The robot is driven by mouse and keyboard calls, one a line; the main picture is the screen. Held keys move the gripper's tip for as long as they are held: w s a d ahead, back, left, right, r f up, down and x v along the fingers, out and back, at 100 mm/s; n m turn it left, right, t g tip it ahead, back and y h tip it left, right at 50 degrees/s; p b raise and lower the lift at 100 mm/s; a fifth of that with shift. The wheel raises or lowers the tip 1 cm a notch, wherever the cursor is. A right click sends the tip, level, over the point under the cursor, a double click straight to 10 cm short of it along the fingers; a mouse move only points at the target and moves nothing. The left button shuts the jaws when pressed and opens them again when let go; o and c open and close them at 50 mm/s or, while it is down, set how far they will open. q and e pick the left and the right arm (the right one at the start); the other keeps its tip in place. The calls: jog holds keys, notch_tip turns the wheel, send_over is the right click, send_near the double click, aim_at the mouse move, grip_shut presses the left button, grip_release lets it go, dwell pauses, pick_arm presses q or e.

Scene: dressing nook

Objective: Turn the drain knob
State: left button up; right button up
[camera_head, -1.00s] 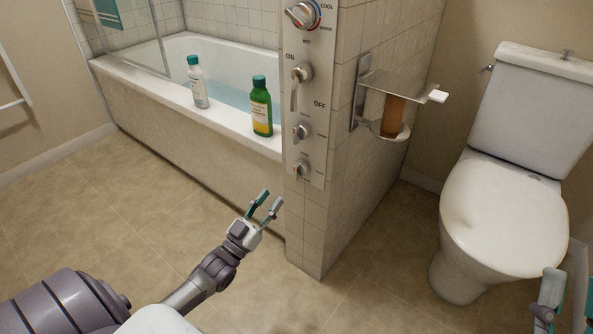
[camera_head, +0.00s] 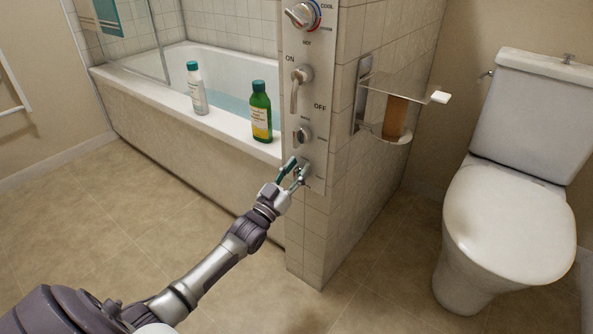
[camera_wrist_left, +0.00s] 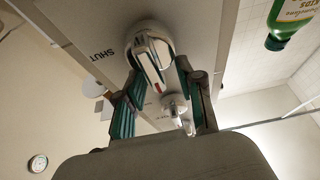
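The control panel (camera_head: 309,100) on the tiled wall end carries a column of chrome knobs and levers. The lowest knob (camera_head: 303,171) is partly hidden behind my left gripper (camera_head: 297,166). In the left wrist view, a rounded chrome knob (camera_wrist_left: 152,54) with a red mark stands just ahead of the open fingers, near the word "SHUT". The fingers lie to either side below it, and I cannot tell whether they touch it. A smaller knob (camera_wrist_left: 174,107) shows farther off between the fingers. My right gripper is out of view.
Above are another small knob (camera_head: 303,135), an ON/OFF lever (camera_head: 298,88) and a COOL-marked dial (camera_head: 302,16). A green bottle (camera_head: 261,112) and a white bottle (camera_head: 196,88) stand on the bathtub rim (camera_head: 150,100). The toilet (camera_head: 508,215) is right. Floor in front is clear.

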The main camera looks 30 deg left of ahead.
pick_arm(q)
jog(key=shift+c, duration=0.3)
grip_shut()
jog(key=shift+f, duration=0.1)
